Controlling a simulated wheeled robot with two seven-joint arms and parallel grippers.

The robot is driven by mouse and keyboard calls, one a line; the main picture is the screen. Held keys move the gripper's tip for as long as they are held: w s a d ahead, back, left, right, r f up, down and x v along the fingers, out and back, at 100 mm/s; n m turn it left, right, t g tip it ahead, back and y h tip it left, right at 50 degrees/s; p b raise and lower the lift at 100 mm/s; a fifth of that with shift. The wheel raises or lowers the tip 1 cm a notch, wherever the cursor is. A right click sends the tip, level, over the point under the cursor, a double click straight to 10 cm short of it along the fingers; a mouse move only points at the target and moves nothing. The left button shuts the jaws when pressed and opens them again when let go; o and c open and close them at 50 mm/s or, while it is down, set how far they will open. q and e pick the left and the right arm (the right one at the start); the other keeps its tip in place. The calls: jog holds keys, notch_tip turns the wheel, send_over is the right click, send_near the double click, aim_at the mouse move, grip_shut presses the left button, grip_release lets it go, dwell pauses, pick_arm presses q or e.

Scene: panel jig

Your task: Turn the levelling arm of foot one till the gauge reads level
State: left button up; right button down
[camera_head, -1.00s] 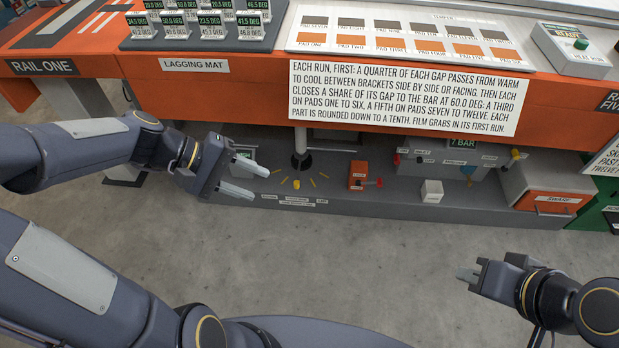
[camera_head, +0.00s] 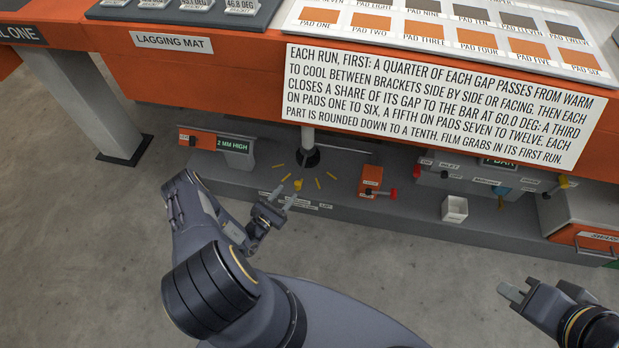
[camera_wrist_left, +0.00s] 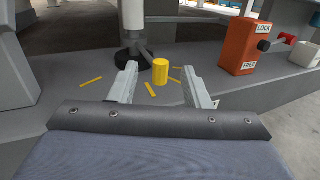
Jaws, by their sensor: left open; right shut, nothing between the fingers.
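The levelling arm of foot one ends in a short yellow knob (camera_head: 298,184). Its dark round foot (camera_head: 308,158) stands under a pale post on the grey plinth, with yellow marks fanned around. The gauge (camera_head: 235,146) to the left reads "2 MM HIGH". My left gripper (camera_head: 284,196) is open and low, just in front of the knob. In the left wrist view the yellow knob (camera_wrist_left: 160,72) appears between the two fingertips; I cannot tell whether either finger touches it. My right gripper (camera_head: 509,291) is shut and empty at the lower right, far from the foot.
An orange lock box (camera_head: 371,180) with a red lever stands right of the foot; the left wrist view shows its LOCK and FREE labels. A white open box (camera_head: 455,208) is further right. The orange bench edge (camera_head: 230,90) overhangs the plinth. Floor in front is clear.

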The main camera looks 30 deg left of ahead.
aim_at(297, 185)
pick_arm(q)
jog(key=shift+n+y, duration=0.5)
jog(key=shift+y, duration=0.1)
jog(key=shift+w+d+f+b, duration=0.2)
jog(key=shift+w+f+b, duration=0.15)
jog(key=shift+w, duration=0.85)
jog(key=shift+w+d+f+b, duration=0.2)
jog(key=shift+w+f+b, duration=0.15)
jog(key=shift+w, duration=0.9)
jog(key=shift+w+d+f+b, duration=0.25)
jog(key=shift+w+f, duration=0.2)
jog(key=shift+w, duration=0.75)
grip_shut()
